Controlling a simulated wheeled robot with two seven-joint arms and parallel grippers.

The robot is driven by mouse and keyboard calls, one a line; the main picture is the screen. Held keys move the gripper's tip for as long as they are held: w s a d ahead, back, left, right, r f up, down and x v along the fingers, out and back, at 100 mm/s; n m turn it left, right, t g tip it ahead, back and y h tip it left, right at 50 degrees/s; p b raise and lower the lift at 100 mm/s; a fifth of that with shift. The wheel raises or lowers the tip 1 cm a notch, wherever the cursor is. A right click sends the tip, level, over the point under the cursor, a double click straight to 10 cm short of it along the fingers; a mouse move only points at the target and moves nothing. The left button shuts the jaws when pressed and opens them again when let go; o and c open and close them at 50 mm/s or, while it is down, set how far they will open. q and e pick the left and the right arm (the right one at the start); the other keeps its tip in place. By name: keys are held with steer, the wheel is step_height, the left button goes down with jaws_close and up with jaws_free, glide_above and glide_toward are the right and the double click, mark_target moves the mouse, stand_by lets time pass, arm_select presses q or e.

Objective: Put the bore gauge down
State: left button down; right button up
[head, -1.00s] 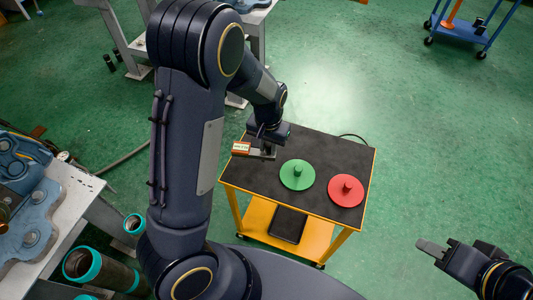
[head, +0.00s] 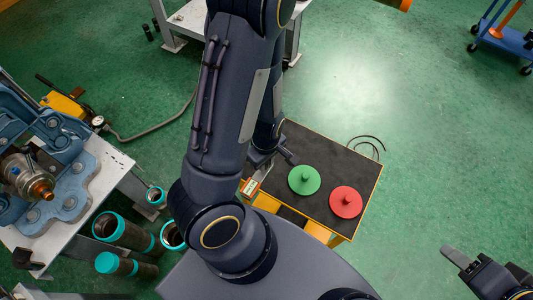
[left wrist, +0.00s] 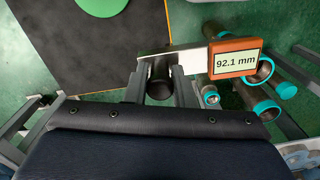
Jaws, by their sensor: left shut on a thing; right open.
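My left gripper (left wrist: 160,84) is shut on the dark round handle of the bore gauge in the left wrist view. The gauge's orange display (left wrist: 234,58) reads 92.1 mm and sits at the end of a pale bar right of the fingers. In the head view the display (head: 250,187) shows at the near left corner of the black-topped cart (head: 335,170). The left gripper (head: 268,160) is partly hidden by my arm there. In the wrist view the display lies beyond the cart's edge, over floor and pipes. My right gripper (head: 462,260) is open, away from the cart.
A green disc (head: 304,180) and a red disc (head: 346,202), each with a knob, lie on the cart top. The cart's back part is bare. Open floor lies right of the cart.

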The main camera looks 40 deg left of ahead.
arm_select(q)
steer(key=shift+w+a+f+b, duration=1.1)
steer(key=shift+w+f+b, duration=0.25)
steer(key=shift+w+f, duration=0.75)
steer(key=shift+w+a+f+b, duration=1.05)
steer(key=shift+w+f+b, duration=0.3)
steer(key=shift+w+f, duration=0.7)
steer(key=shift+w+a+f+b, duration=1.25)
steer(key=shift+w+f, duration=0.6)
steer(key=shift+f, duration=0.45)
steer(key=shift+d, duration=0.15)
steer(key=shift+f+b, duration=0.15)
steer(key=shift+b, duration=0.15)
steer(key=c, duration=1.2)
jaws_free()
steer(key=shift+c, duration=0.2)
